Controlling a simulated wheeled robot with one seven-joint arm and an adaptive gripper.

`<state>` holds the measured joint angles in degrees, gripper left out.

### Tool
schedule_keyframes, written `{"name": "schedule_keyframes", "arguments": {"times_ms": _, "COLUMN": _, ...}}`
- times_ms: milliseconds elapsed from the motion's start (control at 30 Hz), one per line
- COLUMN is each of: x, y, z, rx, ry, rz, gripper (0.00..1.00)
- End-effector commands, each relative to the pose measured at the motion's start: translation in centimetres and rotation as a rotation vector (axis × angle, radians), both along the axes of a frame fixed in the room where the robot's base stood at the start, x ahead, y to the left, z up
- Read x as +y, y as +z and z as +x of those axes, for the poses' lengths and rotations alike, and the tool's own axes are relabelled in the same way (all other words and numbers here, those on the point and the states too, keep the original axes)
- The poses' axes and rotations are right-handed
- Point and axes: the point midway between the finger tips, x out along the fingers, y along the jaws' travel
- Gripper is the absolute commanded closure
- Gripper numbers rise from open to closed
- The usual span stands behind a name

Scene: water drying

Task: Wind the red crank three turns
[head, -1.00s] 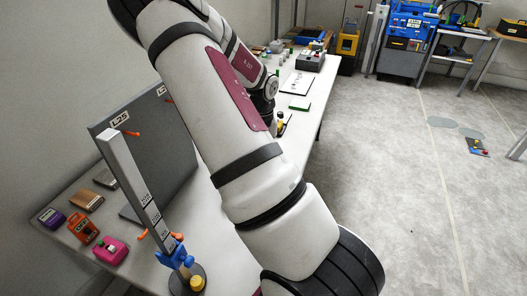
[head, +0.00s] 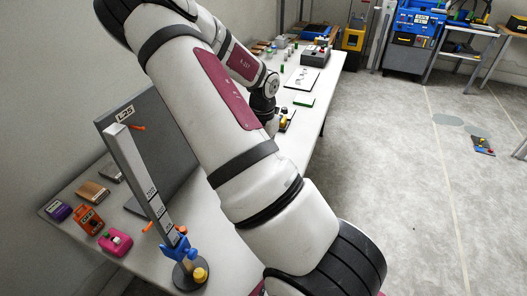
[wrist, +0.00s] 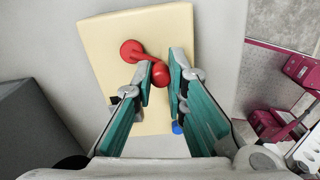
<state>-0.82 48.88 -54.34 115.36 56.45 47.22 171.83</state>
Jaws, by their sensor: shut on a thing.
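The red crank (wrist: 131,50) is in the wrist view, on a cream board (wrist: 105,30). Its round hub is at the upper left of the board's middle, and its arm slants down to the right to a red knob (wrist: 160,73). My gripper (wrist: 161,76) is shut on that knob, with one teal-padded finger on either side. The fingers hide part of the knob and board. In the head view my arm covers the middle, and I cannot make out the crank or fingertips there.
A small blue part (wrist: 177,128) shows between the fingers at the board's lower edge. A long white table (head: 222,238) holds a dark panel (head: 170,140), a tall grey post (head: 135,170) and small boxes. Open floor (head: 400,200) lies to the right.

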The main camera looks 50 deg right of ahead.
Motion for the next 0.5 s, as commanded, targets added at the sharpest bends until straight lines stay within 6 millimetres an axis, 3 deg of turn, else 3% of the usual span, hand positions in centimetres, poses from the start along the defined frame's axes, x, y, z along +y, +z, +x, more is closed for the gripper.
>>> {"name": "schedule_keyframes", "arguments": {"times_ms": 300, "x": 0.10, "y": -0.05, "z": -0.06, "rx": 0.002, "ry": 0.000, "rz": 0.003, "gripper": 1.00}}
{"name": "schedule_keyframes", "arguments": {"times_ms": 333, "x": 0.11, "y": -0.05, "z": -0.06, "rx": 0.002, "ry": 0.000, "rz": 0.003, "gripper": 0.82}}
{"name": "schedule_keyframes", "arguments": {"times_ms": 400, "x": 0.10, "y": -0.05, "z": -0.06, "rx": 0.002, "ry": 0.000, "rz": 0.003, "gripper": 0.67}}
{"name": "schedule_keyframes", "arguments": {"times_ms": 500, "x": 0.08, "y": -0.04, "z": -0.04, "rx": 0.001, "ry": 0.000, "rz": 0.002, "gripper": 0.66}}
